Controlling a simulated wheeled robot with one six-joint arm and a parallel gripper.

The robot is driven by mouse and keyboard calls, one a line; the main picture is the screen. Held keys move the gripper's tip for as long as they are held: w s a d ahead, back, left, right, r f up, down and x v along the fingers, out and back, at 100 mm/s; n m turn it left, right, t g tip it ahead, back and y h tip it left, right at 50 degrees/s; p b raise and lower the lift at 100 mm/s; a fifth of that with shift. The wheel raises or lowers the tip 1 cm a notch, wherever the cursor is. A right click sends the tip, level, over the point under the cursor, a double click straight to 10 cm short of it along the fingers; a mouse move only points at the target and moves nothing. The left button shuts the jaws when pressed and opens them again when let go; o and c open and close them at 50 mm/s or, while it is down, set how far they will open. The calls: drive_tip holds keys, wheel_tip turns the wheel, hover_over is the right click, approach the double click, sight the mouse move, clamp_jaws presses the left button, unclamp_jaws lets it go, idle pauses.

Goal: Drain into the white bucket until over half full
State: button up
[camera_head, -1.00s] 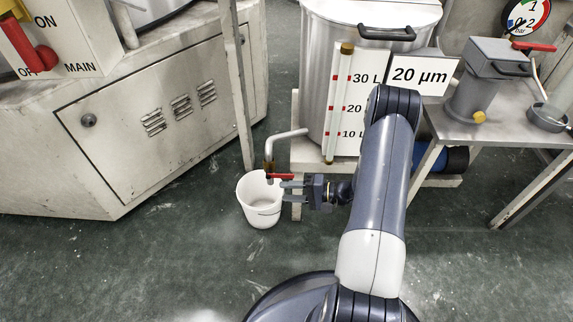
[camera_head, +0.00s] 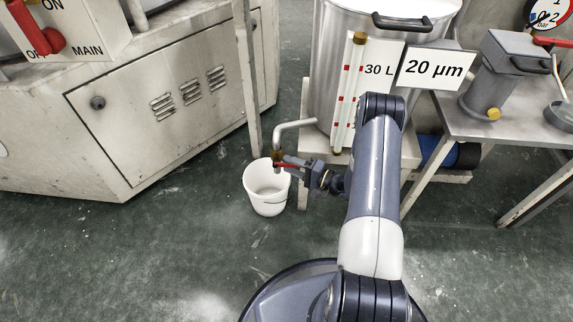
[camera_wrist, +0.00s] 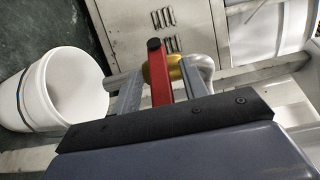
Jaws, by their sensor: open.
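The white bucket (camera_head: 267,190) stands on the floor under the outlet of the bent drain pipe (camera_head: 296,125). It also shows at the left of the wrist view (camera_wrist: 62,88). Its visible inside looks empty. The red valve lever (camera_head: 290,165) sits on the brass valve at the pipe's end. In the wrist view the lever (camera_wrist: 158,72) lies between the two fingers of my gripper (camera_wrist: 160,88), which is open around it. I cannot tell if the fingers touch it. The steel tank (camera_head: 330,60) with its litre gauge (camera_head: 347,100) stands behind the pipe.
A cabinet (camera_head: 165,110) with a red main switch (camera_head: 38,30) is at the left. A "20 µm" sign (camera_head: 434,68) is by the tank. A metal table (camera_head: 470,120) with a grey device stands at the right. A post (camera_head: 248,80) rises behind the bucket. The front floor is clear.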

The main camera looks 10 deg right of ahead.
drive_tip(key=shift+x, duration=1.05)
clamp_jaws()
